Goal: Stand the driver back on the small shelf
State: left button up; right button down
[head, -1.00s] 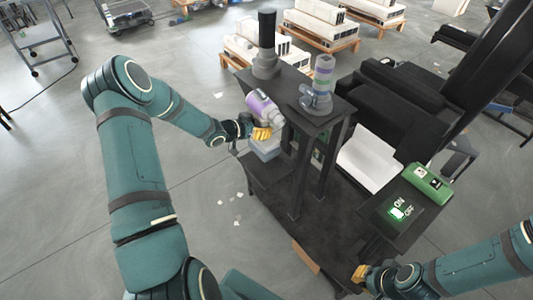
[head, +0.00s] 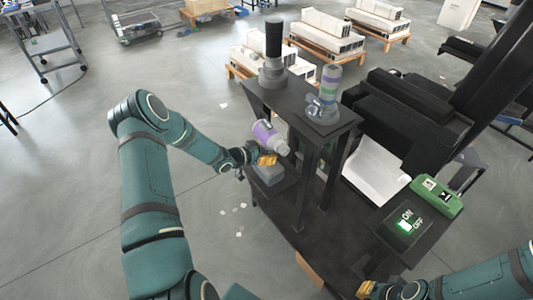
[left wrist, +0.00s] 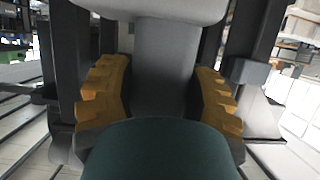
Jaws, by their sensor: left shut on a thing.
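The driver (head: 267,135), purple and grey, is in my left gripper (head: 266,160). The yellow fingers are shut around its grey handle, which also shows between them in the left wrist view (left wrist: 163,65). The driver's body leans, its nose pointing down to the right, and its grey base shows below the fingers. The small black shelf (head: 263,191) lies under the base at the left side of the black stand. I cannot tell whether the base touches it. My right gripper (head: 366,289) is at the bottom edge, partly cut off; its opening is unclear.
Black posts stand just right of the driver. An ON/OFF panel (head: 405,225) and green box (head: 437,197) are at right.

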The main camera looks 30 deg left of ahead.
pick_arm(q)
jog(key=shift+f, duration=0.1)
jog(key=o, duration=1.3)
